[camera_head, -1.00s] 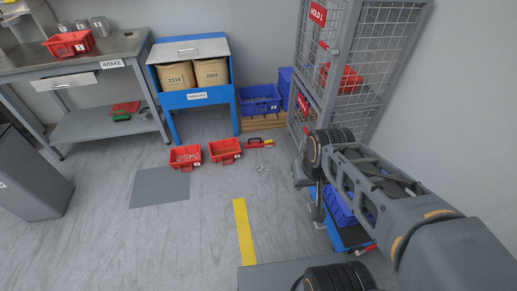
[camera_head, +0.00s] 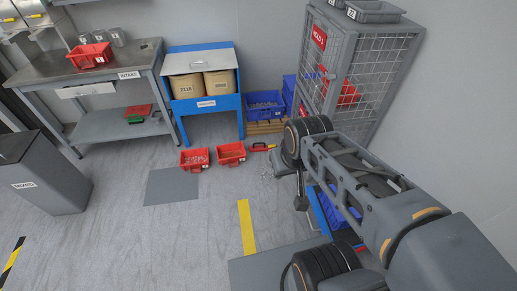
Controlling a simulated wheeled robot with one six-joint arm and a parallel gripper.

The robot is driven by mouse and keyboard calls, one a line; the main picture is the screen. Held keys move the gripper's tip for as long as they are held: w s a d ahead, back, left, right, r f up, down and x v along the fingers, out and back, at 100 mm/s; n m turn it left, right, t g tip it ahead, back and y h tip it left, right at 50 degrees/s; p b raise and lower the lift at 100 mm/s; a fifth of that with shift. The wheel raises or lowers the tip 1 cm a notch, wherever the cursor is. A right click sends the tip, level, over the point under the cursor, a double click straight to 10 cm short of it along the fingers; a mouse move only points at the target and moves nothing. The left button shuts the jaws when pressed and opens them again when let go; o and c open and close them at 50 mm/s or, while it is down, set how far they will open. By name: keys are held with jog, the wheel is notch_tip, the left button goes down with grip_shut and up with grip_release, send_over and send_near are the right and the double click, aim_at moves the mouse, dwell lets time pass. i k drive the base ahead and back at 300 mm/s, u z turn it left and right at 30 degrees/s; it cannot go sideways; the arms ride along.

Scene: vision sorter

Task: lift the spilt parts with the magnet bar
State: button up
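The magnet bar seems to be the small red and yellow tool (camera_head: 263,147) lying on the floor beside the right-hand red bin. The spilt parts (camera_head: 266,170) are a small patch of tiny bright pieces on the grey floor, just in front of the bar and left of my arm. My arm comes in from the right, and its end hangs down right of the parts. My gripper (camera_head: 301,203) is small and dark there, apart from the bar; its fingers cannot be made out.
Two red bins (camera_head: 195,159) (camera_head: 231,153) stand on the floor left of the bar. A blue crate (camera_head: 264,104) sits on a pallet behind. A wire cage (camera_head: 358,75) stands close behind my arm. Open floor lies left of the yellow strip (camera_head: 246,227).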

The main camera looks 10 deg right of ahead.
aim_at(253, 148)
jog(key=i, duration=2.5)
jog(key=u, duration=0.6)
